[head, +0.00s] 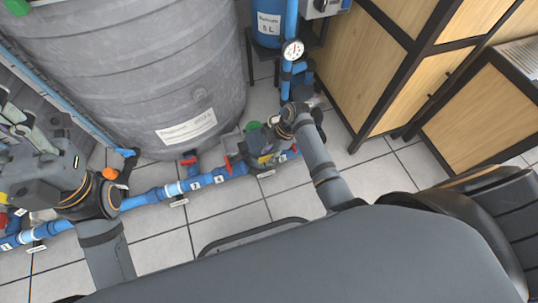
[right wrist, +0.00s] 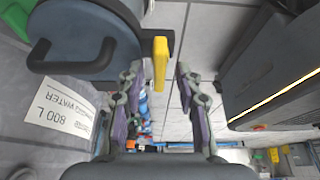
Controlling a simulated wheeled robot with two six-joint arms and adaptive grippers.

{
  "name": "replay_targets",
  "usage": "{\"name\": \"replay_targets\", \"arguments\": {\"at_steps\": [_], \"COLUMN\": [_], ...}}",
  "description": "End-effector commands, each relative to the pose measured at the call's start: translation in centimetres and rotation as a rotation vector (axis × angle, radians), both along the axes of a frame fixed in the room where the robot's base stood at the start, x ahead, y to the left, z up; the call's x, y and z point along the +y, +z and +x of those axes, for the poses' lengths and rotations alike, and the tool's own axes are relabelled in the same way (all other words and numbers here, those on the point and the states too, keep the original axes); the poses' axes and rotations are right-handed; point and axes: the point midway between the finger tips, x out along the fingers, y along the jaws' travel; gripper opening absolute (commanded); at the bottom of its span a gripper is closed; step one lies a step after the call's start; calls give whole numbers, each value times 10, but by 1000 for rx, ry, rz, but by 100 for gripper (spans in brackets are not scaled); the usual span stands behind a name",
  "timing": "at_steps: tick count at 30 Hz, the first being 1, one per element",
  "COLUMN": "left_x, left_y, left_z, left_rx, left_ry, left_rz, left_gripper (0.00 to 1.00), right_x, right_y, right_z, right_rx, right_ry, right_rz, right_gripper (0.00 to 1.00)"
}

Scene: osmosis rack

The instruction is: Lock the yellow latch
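The yellow latch (right wrist: 160,62) shows in the right wrist view as a narrow upright bar at the end of a dark bracket beside a grey-blue round housing (right wrist: 85,40). My right gripper (right wrist: 158,75) is open; its two fingers stand apart, with the latch appearing between them, nearer the left finger. I cannot tell whether it touches either finger. In the head view my right gripper (head: 258,143) is down at the pipework, largely hiding what is there. My left gripper (head: 22,125) is over the equipment at the left edge, its finger opening unclear.
A large grey tank (head: 130,70) stands behind the blue pipe line (head: 165,192), which has red valve handles (head: 188,160). A pressure gauge (head: 293,50) and wooden cabinets (head: 400,95) are at the right. Tiled floor (head: 225,215) is free in front.

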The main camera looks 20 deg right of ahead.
Motion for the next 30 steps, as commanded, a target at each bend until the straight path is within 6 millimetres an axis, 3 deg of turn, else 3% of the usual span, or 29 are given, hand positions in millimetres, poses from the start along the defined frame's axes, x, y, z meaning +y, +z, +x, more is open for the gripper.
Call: {"name": "replay_targets", "arguments": {"at_steps": [5,12,30], "left_x": [0,0,1], "left_y": [0,0,11], "left_z": [0,0,0], "left_rx": [1,2,0], "left_ry": [0,0,-4], "left_rz": [0,0,-4], "left_gripper": [40,40,40], "right_x": [0,0,0], "right_y": [1,1,3], "right_z": [0,0,-1], "right_rx": [0,0,2], "right_ry": [0,0,-35], "right_rz": [0,0,0], "right_gripper": [32,0,0]}}
